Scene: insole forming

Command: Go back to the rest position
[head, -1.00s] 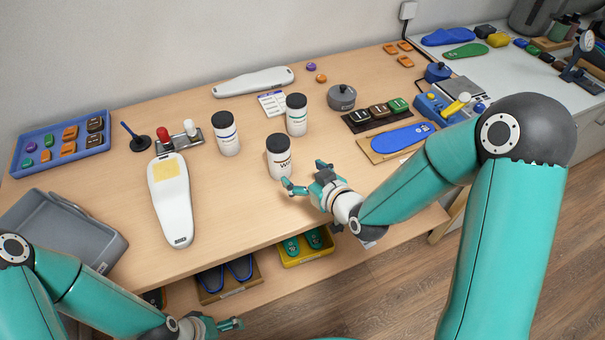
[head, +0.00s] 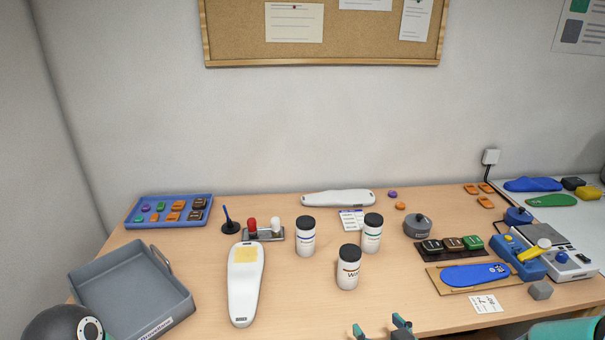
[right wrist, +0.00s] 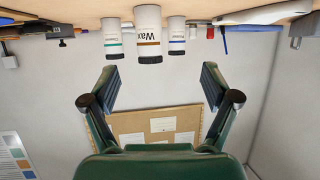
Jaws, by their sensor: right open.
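My right gripper (head: 378,330) shows at the bottom edge of the head view, in front of the table's front edge. Its fingers are apart with nothing between them. In the right wrist view the open gripper (right wrist: 158,90) faces the three jars and the wall, and the picture is upside down. The Wax jar (head: 348,268) stands upright on the table, beyond the gripper and apart from it; it also shows in the right wrist view (right wrist: 148,35). My left gripper is out of view; only a rounded joint of my left arm shows at bottom left.
Two more jars (head: 305,237) (head: 372,234) stand behind the Wax jar. A white insole form (head: 243,298) and a grey tray (head: 180,305) lie to the left. A blue insole (head: 475,274) on a board and a scale (head: 570,262) are at right. Bare table lies between.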

